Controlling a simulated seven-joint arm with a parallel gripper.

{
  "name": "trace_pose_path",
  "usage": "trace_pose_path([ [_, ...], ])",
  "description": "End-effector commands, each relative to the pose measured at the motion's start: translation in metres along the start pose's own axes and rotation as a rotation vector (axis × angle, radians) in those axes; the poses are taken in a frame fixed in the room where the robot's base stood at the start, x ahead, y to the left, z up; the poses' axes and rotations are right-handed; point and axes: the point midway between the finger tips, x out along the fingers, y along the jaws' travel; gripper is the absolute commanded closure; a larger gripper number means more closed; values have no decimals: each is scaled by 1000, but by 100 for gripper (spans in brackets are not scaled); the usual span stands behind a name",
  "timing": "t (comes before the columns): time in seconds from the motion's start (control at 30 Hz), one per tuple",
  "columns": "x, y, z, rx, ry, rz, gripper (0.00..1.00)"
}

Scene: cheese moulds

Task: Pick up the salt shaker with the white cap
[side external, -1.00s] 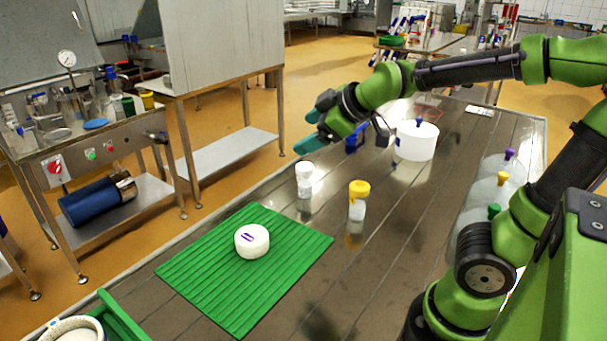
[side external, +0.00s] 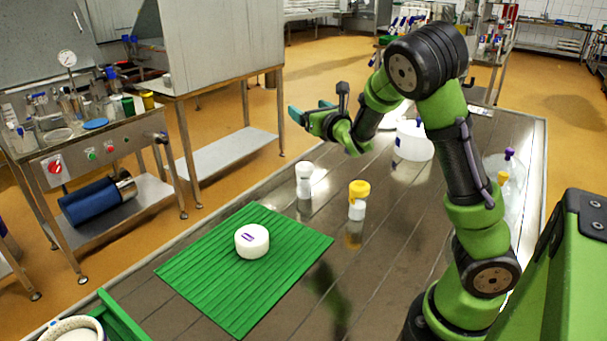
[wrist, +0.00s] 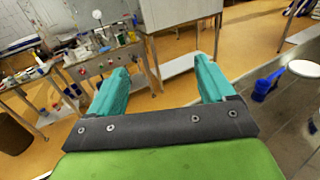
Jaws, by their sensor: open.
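The salt shaker with the white cap (side external: 304,181) stands upright on the metal table, just beyond the back corner of the green mat. A second shaker with a yellow cap (side external: 357,203) stands upright to its right and nearer the camera. My gripper (side external: 308,112) is open and empty, in the air above and beyond the white-capped shaker. In the wrist view my gripper (wrist: 160,84) shows two teal fingers spread apart with nothing between them. Neither shaker can be made out in the wrist view.
A white cheese (side external: 252,241) lies on the green ribbed mat (side external: 210,285). A white pot (side external: 414,142) stands behind my arm. A blue object (wrist: 267,82) is on the table in the wrist view. Clear flasks with coloured caps (side external: 508,170) stand at the right.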

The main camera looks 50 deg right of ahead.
Motion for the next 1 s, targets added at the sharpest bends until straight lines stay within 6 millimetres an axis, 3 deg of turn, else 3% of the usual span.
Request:
trace_pose_path([
  [0.03, 0, -2, -17, -6, 9, -4, 18],
  [0.4, -1, -1, -134, 3, 11, -3, 18],
  [1.0, -1, 1, -208, 6, 5, -1, 18],
])
